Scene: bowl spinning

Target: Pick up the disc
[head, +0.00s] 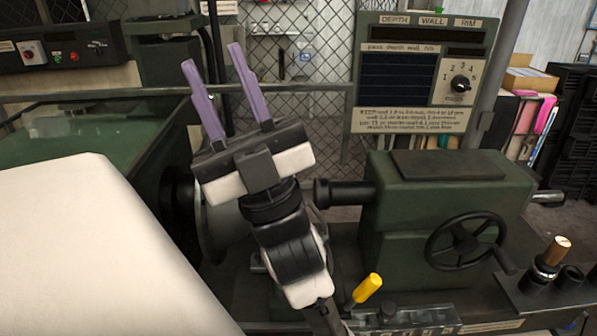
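My gripper (212,57) is raised in the middle left of the head view, its two purple fingers pointing up and spread apart. It is open, with nothing between the fingers. No loose disc can be made out clearly. A grey rounded form (213,240) shows behind my gripper at the lathe's spindle. My gripper and wrist hide much of it, so I cannot tell whether it is the disc or a forming block.
The green tailstock (440,205) with a black handwheel (465,241) stands at right. A yellow handle (368,288) sticks up at the front. A panel (424,70) with a dial stands behind. A green surface (100,130) lies at left. A tool rack (530,290) is at lower right.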

